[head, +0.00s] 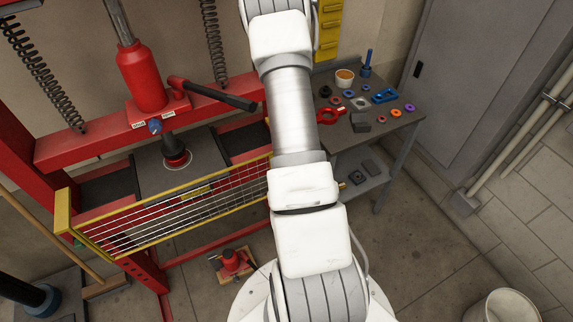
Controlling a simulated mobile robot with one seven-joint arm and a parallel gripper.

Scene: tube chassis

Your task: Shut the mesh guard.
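The mesh guard (170,218) is a long panel of pale wire mesh in a yellow frame, at the front of the red press (60,150). It runs from the left post up towards the middle, where my arm hides its right end. A small yellow plate sits on its upper rail. Behind it, the dark press bed (150,165) with the ram above it shows over the upper rail. I cannot tell the guard's hinge side or whether it is latched. My white arm crosses the middle and leaves the picture at the top; my gripper is out of view.
A red jack (141,75) with a black-gripped lever (220,95) stands on the press crossbeam. To the right is a grey bench (395,135) with small parts and a cup. A red tool (232,262) lies on the floor below the guard. A pale bucket (510,308) stands at lower right.

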